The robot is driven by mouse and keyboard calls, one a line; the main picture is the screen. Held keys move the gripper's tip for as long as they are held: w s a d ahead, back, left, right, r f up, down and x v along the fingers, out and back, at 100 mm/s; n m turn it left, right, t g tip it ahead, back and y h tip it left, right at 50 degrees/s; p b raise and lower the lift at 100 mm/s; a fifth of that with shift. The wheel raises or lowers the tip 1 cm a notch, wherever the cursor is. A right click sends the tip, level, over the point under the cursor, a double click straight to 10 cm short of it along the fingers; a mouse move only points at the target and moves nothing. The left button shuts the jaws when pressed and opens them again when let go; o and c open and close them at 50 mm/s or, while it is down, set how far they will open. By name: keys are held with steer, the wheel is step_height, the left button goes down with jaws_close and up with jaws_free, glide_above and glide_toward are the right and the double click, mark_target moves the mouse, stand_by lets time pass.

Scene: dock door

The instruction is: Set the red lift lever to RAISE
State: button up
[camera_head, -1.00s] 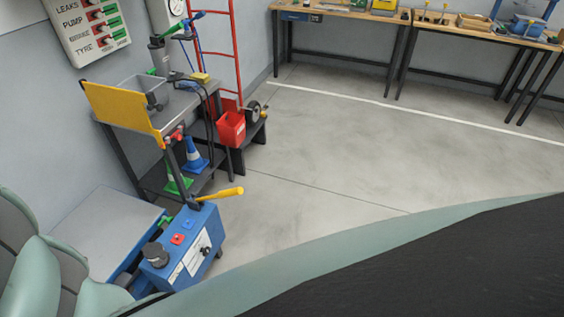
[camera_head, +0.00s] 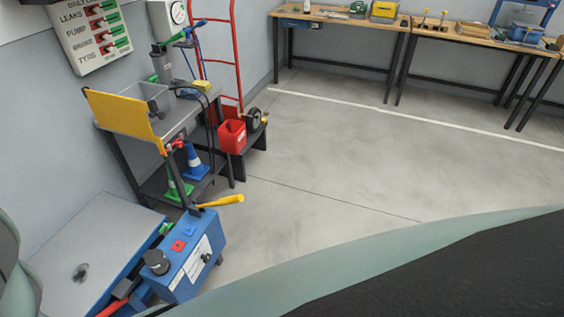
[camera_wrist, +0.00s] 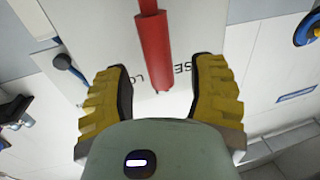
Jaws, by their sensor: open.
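The red lift lever (camera_wrist: 153,45) shows in the wrist view as a red bar coming down from the top edge, over a pale plate (camera_wrist: 100,50) with partly hidden, upside-down lettering that includes "SE" and "LO". My gripper (camera_wrist: 162,72) is open, with its two yellow ridged fingers apart. The lever's lower end lies between the fingertips in the picture; a gap shows on both sides and I cannot tell the depth. In the head view a red bar (camera_head: 113,305), probably the lever, shows at the bottom left beside the blue control box (camera_head: 190,250). My gripper is hidden there.
The blue box carries a yellow-handled lever (camera_head: 222,201) and a black knob (camera_head: 156,261). A grey platform (camera_head: 85,240) lies to its left. A cart with a yellow panel (camera_head: 124,118) and cones stands behind. Floor to the right is clear.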

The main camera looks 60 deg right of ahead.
steer(key=shift+x, duration=1.2)
steer(key=shift+o, duration=0.3)
steer(key=shift+s, duration=0.1)
jaws_close()
